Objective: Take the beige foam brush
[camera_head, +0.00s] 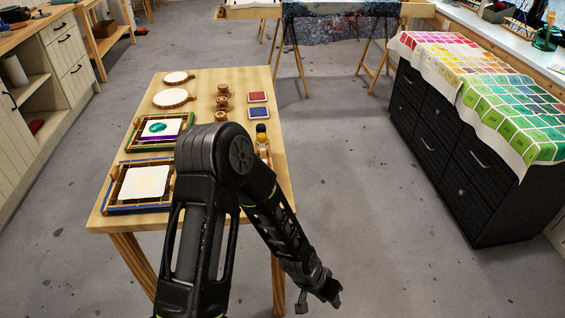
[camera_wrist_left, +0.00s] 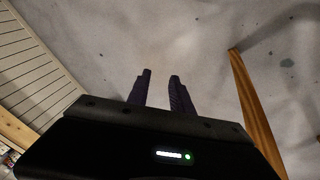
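I cannot make out a beige foam brush in either view; my arm hides part of the wooden table (camera_head: 212,88). In the head view, a small dark-and-orange item (camera_head: 261,136) stands at the table's right side, partly behind my arm.
The table holds two framed screens (camera_head: 140,184), round wooden discs (camera_head: 171,98), small wooden pieces (camera_head: 222,103) and red and blue pads (camera_head: 258,97). A table leg (camera_wrist_left: 252,100) is right of my left gripper. A dark drawer cabinet (camera_head: 440,150) stands right. Open floor lies between.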

